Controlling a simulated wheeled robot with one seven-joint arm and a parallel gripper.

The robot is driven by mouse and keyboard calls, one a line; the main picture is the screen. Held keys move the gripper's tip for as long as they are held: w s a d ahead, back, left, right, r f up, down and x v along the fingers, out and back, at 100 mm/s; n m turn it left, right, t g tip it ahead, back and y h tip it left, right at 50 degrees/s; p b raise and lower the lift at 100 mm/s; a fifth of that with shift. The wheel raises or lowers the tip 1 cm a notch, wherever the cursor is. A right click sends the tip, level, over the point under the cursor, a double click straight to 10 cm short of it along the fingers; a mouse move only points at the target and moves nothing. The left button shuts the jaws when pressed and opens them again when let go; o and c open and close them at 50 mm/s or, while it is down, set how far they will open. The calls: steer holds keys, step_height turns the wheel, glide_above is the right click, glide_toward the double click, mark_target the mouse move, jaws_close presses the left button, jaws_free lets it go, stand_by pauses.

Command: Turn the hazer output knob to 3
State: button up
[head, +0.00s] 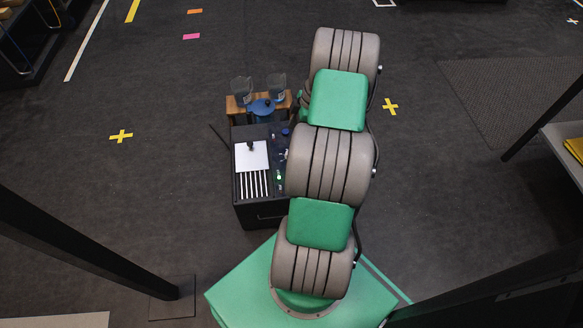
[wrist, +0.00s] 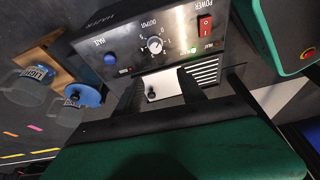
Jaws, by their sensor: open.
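The hazer (head: 249,212) is a black box standing below my arm in the head view, partly covered by it. In the wrist view its control panel appears upside down. My arm hides the gripper in the head view.
The panel also has a red power switch (wrist: 206,27), a lit green lamp (wrist: 194,50) and a blue haze button (wrist: 110,59). A silver plate with a black knob (head: 251,156) lies on top. A wooden rack (head: 233,105) with clear jugs stands behind. Floor left is clear.

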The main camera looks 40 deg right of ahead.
steer(key=shift+n, duration=0.4)
steer(key=f+b, duration=0.1)
steer(key=f, duration=0.6)
steer(key=f+b, duration=0.1)
steer(key=f, duration=0.3)
steer(key=shift+w+a+f+b, duration=0.2)
steer(key=shift+w+a+b, duration=0.05)
steer(key=shift+a+b, duration=0.1)
steer(key=shift+c, duration=0.2)
jaws_close()
